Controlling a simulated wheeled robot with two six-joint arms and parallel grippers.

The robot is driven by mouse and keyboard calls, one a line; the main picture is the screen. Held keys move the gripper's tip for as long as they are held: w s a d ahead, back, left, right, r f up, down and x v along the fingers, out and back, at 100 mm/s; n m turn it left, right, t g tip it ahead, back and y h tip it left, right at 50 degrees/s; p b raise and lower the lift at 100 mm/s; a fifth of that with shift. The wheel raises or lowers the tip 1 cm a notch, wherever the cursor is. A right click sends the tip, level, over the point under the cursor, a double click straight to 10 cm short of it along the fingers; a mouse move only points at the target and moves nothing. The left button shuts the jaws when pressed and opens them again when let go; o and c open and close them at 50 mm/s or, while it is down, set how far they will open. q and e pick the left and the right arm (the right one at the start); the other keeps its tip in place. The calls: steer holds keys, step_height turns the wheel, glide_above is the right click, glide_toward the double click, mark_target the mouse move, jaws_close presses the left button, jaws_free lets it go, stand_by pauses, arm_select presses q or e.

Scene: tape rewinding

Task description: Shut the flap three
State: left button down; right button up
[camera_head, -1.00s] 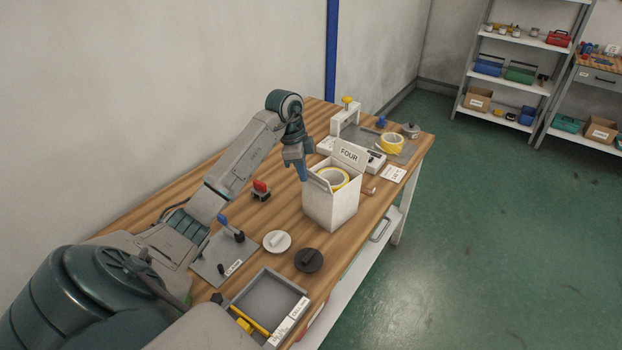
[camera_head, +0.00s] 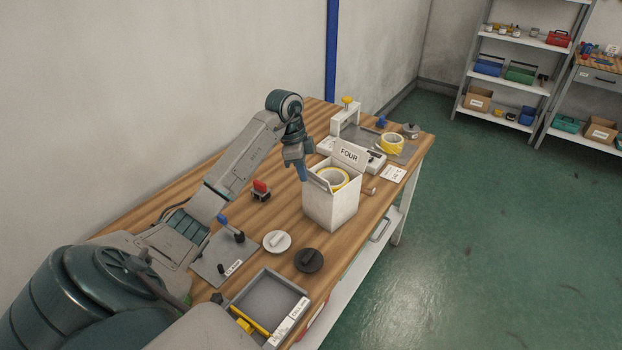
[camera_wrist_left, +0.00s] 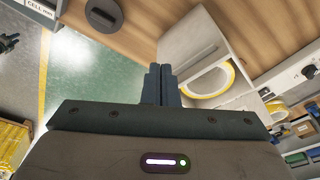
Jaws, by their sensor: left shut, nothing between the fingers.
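A white open-topped box (camera_head: 331,208) stands on the wooden bench. It also shows in the left wrist view (camera_wrist_left: 187,42). A yellow-edged tape roll (camera_head: 334,179) lies inside it and also shows in the left wrist view (camera_wrist_left: 213,80). No label reading three is legible. My left gripper (camera_head: 304,177) is shut and empty, pointing down beside the box's left rim. Its fingers (camera_wrist_left: 161,82) are together in the left wrist view. Whether they touch the box or a flap, I cannot tell. My right gripper is out of view.
Behind the box are a white press (camera_head: 346,116) and another yellow tape roll (camera_head: 391,143). A red button (camera_head: 261,187) is left of the box. A white disc (camera_head: 277,241), a dark disc (camera_head: 309,259) and a grey tray (camera_head: 268,300) lie nearer.

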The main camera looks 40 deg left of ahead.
arm_select(q)
steer(key=shift+f, duration=0.1)
stand_by(0.3)
step_height(320, 180, down, 2)
steer(key=shift+b, duration=0.5)
steer(key=w, duration=0.9)
steer(key=shift+d, duration=0.4)
stand_by(0.6)
steer(key=shift+w, duration=0.1)
stand_by(0.6)
step_height(320, 180, up, 7)
steer(key=p, duration=0.5)
steer(key=shift+p, duration=0.4)
